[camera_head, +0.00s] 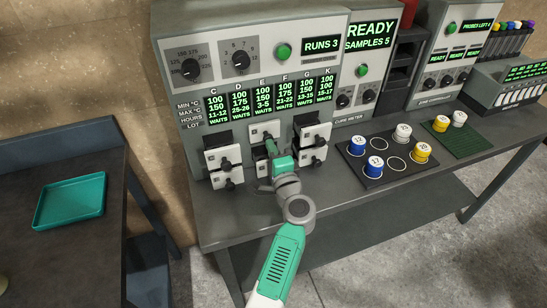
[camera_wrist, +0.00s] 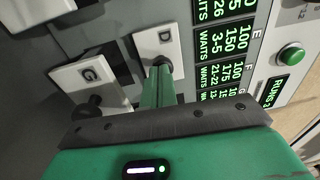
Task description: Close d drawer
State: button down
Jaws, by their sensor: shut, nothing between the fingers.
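The D drawer (camera_head: 264,131) has a white front with a dark knob and sits in the upper middle of the drawer group. Its front looks close to the machine's face; whether it is fully flush I cannot tell. The wrist view shows the D label on its front (camera_wrist: 151,41). My gripper (camera_head: 270,147) is shut and empty, its green fingers pointing at the D front. In the wrist view the fingertips (camera_wrist: 162,64) overlap the edge of the D front by the knob; contact is unclear. The fingers partly hide the knob.
The G drawer (camera_wrist: 82,76) stands out nearer the wrist camera, beside my fingers. Left drawers (camera_head: 222,158) and right drawers (camera_head: 316,134) also stick out around my gripper. A black mat with several labelled jars (camera_head: 357,144) lies to the right. A green tray (camera_head: 72,201) is far left.

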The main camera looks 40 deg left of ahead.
jog(key=shift+f, duration=0.2)
jog(key=shift+s+d+r+p, duration=0.1)
jog(key=shift+r+p, duration=0.05)
jog(key=shift+p, duration=0.15)
jog(key=p+v, duration=0.3)
jog(key=v, duration=1)
jog(key=shift+d, duration=0.45)
